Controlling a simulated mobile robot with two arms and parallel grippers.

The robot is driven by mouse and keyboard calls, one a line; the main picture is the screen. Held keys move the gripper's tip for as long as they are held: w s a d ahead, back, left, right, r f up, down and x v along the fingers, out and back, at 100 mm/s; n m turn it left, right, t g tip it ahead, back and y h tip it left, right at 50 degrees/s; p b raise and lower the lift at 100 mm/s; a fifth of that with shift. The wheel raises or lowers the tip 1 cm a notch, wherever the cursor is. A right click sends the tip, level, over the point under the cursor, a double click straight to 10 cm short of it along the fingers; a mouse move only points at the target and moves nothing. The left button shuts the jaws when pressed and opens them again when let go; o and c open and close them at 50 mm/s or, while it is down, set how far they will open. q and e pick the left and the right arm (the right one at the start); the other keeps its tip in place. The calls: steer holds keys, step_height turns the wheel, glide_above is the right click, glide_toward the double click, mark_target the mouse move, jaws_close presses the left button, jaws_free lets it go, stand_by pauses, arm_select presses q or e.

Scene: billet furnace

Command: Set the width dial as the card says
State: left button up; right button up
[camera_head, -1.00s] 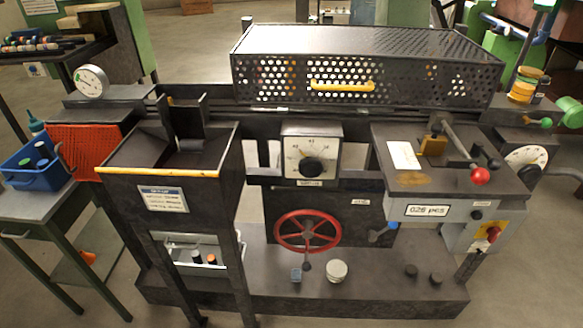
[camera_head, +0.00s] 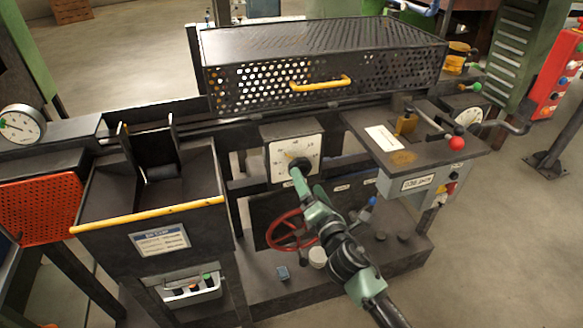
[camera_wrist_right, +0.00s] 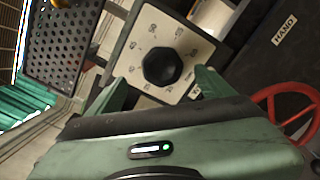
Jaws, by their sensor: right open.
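The width dial is a black knob on a square cream plate (camera_head: 281,152) at the middle of the machine front. In the right wrist view the knob (camera_wrist_right: 162,66) faces me, with small marks around it that I cannot read. My right gripper (camera_head: 298,172) reaches up to the dial in the head view. In the wrist view its two green fingers (camera_wrist_right: 165,85) are spread, one on each side below the knob; I cannot tell if they touch it. A white card (camera_head: 383,138) lies on the dark top at the right; its writing is too small to read. My left gripper is out of view.
A red handwheel (camera_head: 289,230) sits below the dial, partly behind my right arm. A perforated guard with a yellow handle (camera_head: 321,84) stands above. A red-knobbed lever (camera_head: 456,143) and a counter (camera_head: 417,182) are at the right. A hopper with a yellow edge (camera_head: 150,215) is at left.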

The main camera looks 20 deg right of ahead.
mark_target(301, 170)
steer(key=w, duration=0.7)
steer(key=shift+f, duration=0.15)
steer(key=c, duration=1.4)
steer(key=shift+o, duration=0.2)
